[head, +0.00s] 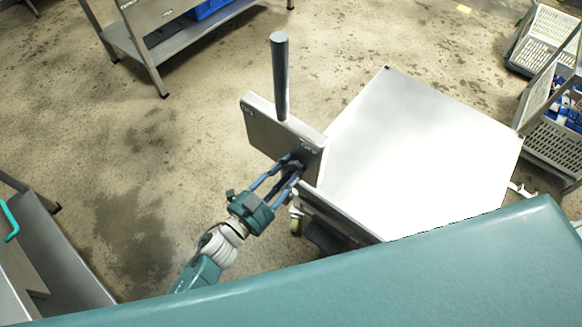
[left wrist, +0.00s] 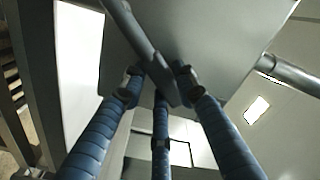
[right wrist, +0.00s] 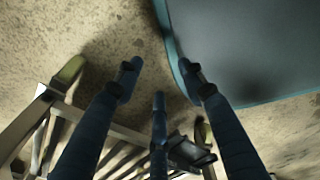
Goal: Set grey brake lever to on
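A metal panel (head: 262,130) with small dark labels at its two ends stands at the edge of the white-topped cart. A dark grey bar, which looks like the brake lever (left wrist: 145,40), shows in the left wrist view. It slants down across the panel, and its end lies between my left gripper's fingertips (left wrist: 160,78). My left gripper (head: 292,168) is at the panel's right end in the head view, hiding the lever there. Its fingers stand apart around the lever end; contact is unclear. My right gripper (right wrist: 160,75) is open and empty. The label wording is too small to read.
A thick grey post (head: 280,75) rises from the panel. The bare cart top (head: 420,150) lies to the right. White crates (head: 550,130) stand at far right, and a steel table (head: 165,25) at the upper left. Floor between is clear.

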